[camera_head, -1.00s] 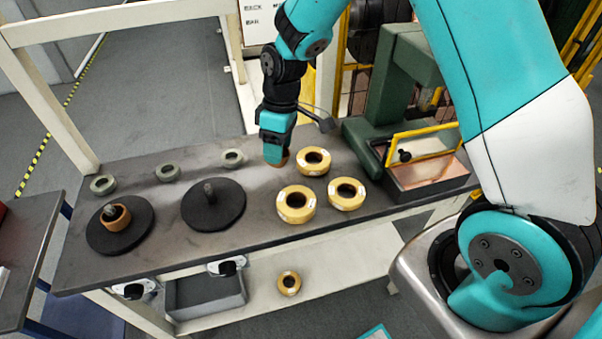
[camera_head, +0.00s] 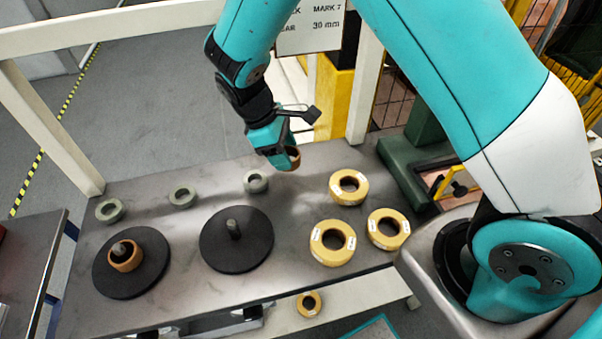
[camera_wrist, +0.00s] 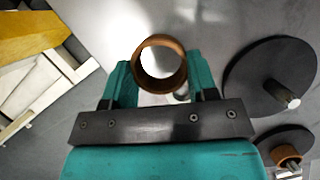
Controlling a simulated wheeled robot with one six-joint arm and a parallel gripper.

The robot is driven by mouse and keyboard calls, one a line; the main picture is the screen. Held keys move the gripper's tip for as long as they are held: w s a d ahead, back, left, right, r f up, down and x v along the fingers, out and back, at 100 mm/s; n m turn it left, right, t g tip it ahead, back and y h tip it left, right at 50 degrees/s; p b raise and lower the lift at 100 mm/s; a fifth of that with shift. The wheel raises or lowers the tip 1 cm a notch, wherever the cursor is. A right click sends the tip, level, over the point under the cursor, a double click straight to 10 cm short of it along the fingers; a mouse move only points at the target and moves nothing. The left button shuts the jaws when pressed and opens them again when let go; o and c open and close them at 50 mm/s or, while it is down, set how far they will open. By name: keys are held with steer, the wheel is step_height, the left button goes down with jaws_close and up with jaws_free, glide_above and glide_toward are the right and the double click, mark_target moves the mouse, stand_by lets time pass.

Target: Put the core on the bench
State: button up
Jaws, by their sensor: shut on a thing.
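My gripper (camera_head: 287,158) is shut on a brown ring-shaped core (camera_head: 293,157), held above the back part of the bench. In the wrist view the core (camera_wrist: 159,64) sits between the two teal fingers, its hole facing the camera. The grey metal bench (camera_head: 190,278) lies below, and the core looks clear of its top. Another brown core (camera_head: 125,258) sits around the spindle of the left black disc (camera_head: 150,283). The right black disc (camera_head: 237,254) has a bare spindle.
Several grey rings (camera_head: 181,198) stand in a row along the bench's back. Several yellow tape rolls (camera_head: 332,243) stand at the right. A green press (camera_head: 410,165) is beyond them. Bare bench shows between the right disc and the rolls.

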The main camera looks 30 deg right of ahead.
mark_target(291, 181)
steer(key=shift+f+p, duration=0.4)
steer(key=shift+f, duration=2.75)
steer(key=o, duration=0.9)
steer(key=b+v, duration=0.2)
steer(key=v, duration=1)
steer(key=shift+s+r, duration=0.1)
